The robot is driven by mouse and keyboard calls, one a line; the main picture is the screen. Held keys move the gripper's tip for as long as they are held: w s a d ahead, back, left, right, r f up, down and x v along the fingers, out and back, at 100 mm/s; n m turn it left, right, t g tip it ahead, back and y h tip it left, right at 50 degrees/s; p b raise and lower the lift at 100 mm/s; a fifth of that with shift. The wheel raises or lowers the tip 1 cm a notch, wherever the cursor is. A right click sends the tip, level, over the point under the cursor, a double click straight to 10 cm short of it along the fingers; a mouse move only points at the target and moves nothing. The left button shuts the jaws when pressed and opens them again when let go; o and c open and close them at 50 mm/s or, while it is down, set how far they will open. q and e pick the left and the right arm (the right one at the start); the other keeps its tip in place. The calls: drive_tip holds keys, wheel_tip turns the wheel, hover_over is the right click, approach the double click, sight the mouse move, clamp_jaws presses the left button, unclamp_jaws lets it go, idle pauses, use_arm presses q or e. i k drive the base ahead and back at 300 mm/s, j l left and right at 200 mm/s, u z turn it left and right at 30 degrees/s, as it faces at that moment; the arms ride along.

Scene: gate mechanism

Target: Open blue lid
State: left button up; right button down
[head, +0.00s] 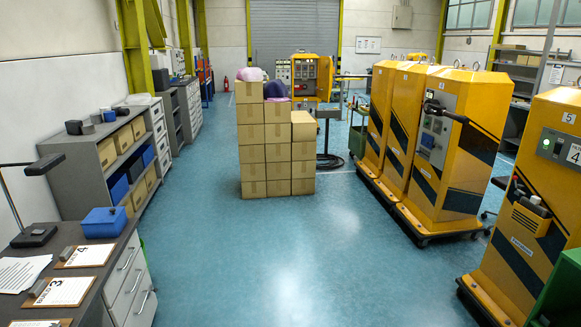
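A small blue box (103,223) sits on the dark desk at the lower left, near the desk's far right corner. Its blue lid (104,214) appears to lie closed on top; the inside is not visible. Neither my left nor my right gripper is in view.
The desk (95,258) also holds a black lamp (36,236), papers and numbered clipboards (62,291). A grey shelf (75,172) with bins stands beyond it. Stacked cartons (276,150) stand mid-floor. Yellow machines (450,150) line the right. The blue floor (260,265) between is clear.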

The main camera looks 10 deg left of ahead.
sight(107, 215)
drive_tip(key=i+u, duration=0.65)
drive_tip(key=i, duration=0.3)
drive_tip(key=i+l+u, duration=0.15)
drive_tip(key=i+u, duration=0.2)
drive_tip(key=i+l+u, duration=0.35)
drive_tip(key=i, duration=0.15)
